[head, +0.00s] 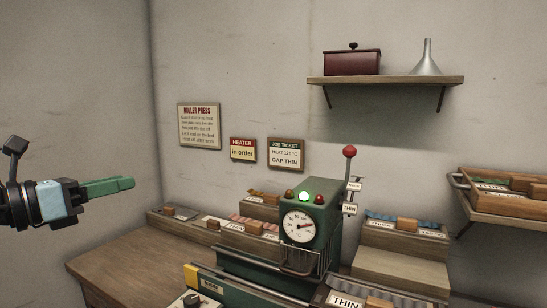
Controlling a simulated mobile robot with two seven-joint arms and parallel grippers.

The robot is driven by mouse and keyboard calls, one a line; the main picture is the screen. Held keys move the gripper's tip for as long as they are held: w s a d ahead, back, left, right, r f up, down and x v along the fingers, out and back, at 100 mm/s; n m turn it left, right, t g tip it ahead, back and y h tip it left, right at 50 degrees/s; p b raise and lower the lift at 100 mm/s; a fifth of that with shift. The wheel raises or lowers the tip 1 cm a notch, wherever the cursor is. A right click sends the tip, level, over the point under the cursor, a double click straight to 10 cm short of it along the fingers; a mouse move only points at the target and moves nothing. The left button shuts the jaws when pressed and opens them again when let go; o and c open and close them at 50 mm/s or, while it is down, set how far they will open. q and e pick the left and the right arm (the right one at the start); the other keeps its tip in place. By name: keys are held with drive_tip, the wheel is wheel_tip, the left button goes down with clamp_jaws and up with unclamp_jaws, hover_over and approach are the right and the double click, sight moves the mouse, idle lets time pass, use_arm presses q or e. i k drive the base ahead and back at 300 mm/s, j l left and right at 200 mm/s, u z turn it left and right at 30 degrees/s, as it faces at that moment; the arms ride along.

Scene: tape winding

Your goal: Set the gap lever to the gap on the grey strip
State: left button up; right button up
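Two small tags hang beside the lever; the lower tag (350,209) reads THIN, the upper is too small to read. A tray (345,302) at the bottom edge bears a THIN label; I cannot tell whether its strip is the grey one. My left gripper (128,183), with green fingers, is at the far left, well away from the lever, holding nothing visible.
Wooden strip trays (405,233) stand on both sides of the press. A shelf (385,82) with a dark red box and a funnel hangs above; another tray (500,203) sits at right. The left bench top (140,255) is clear.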

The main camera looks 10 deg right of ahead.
sight(350, 152)
drive_tip(key=i+j+u, duration=0.3)
drive_tip(key=u, duration=0.2)
drive_tip(key=i+j+u, duration=0.3)
drive_tip(key=u, duration=0.2)
drive_tip(key=i+z, duration=0.35)
drive_tip(key=i+j+z, duration=0.15)
drive_tip(key=z, duration=0.25)
drive_tip(key=i+j+z, duration=0.2)
drive_tip(key=z, duration=0.15)
drive_tip(key=i+j+z, duration=0.15)
drive_tip(key=z, duration=0.3)
drive_tip(key=i+j+z, duration=0.1)
drive_tip(key=z, duration=0.4)
drive_tip(key=i+j+z, duration=0.1)
drive_tip(key=j+z, duration=0.2)
drive_tip(key=z, duration=0.15)
drive_tip(key=j+z, duration=0.2)
drive_tip(key=z, duration=0.3)
drive_tip(key=j+z, duration=0.3)
drive_tip(key=z, duration=0.15)
drive_tip(key=j+z, duration=0.25)
drive_tip(key=z, duration=0.25)
